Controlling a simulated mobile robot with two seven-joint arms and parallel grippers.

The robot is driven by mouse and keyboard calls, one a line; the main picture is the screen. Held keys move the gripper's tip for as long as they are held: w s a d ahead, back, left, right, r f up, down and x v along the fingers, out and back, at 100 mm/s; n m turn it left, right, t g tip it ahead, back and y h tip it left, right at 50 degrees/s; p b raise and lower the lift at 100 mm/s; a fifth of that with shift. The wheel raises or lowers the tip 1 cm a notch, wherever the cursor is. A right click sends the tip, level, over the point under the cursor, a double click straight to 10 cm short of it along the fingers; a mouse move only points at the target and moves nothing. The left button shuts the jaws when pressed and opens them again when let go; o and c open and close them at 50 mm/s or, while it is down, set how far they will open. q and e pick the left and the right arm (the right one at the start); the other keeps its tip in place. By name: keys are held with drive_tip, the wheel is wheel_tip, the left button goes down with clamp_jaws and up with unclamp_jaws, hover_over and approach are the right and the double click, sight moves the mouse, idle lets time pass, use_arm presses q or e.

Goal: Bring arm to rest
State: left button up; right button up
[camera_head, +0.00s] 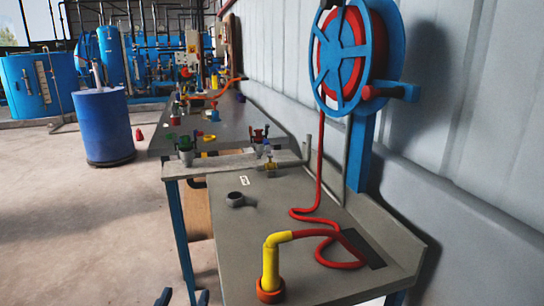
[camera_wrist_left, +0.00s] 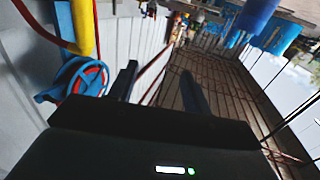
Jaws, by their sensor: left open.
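The tips of my left gripper (camera_head: 184,298) show at the bottom edge of the head view, left of the near workbench. In the left wrist view its two dark fingers (camera_wrist_left: 159,74) stand apart with nothing between them. No object touches them. Most of my left arm is outside the head view, and my right gripper does not show.
The grey workbench (camera_head: 232,262) carries a yellow nozzle (camera_head: 270,262) with a red hose (camera_head: 322,220) from a blue reel (camera_head: 343,50). Valves stand farther along the bench. A blue drum (camera_head: 103,125) stands on the floor at left. The floor (camera_head: 90,230) nearby is clear.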

use_arm(q)
drive_tip(key=s+a+f+g+y, duration=0.1)
drive_tip(key=s+a+f+g, duration=0.25)
drive_tip(key=f, duration=0.25)
drive_tip(key=s+a+f+g+y, duration=0.1)
drive_tip(key=s+a+f+g, duration=0.2)
drive_tip(key=f, duration=0.4)
drive_tip(key=s+f+m+g+h, duration=0.2)
drive_tip(key=s+f+g, duration=0.4)
drive_tip(key=s+g, duration=0.3)
drive_tip(key=w+d+r+t+h, duration=0.1)
drive_tip(key=w+d+t+h, duration=0.25)
drive_tip(key=d+t, duration=0.35)
wheel_tip(320, 180, up, 7)
drive_tip(key=w+t+p, duration=0.1)
drive_tip(key=p, duration=1.3)
drive_tip(key=shift+m+y, duration=0.3)
drive_tip(key=shift+y, duration=0.05)
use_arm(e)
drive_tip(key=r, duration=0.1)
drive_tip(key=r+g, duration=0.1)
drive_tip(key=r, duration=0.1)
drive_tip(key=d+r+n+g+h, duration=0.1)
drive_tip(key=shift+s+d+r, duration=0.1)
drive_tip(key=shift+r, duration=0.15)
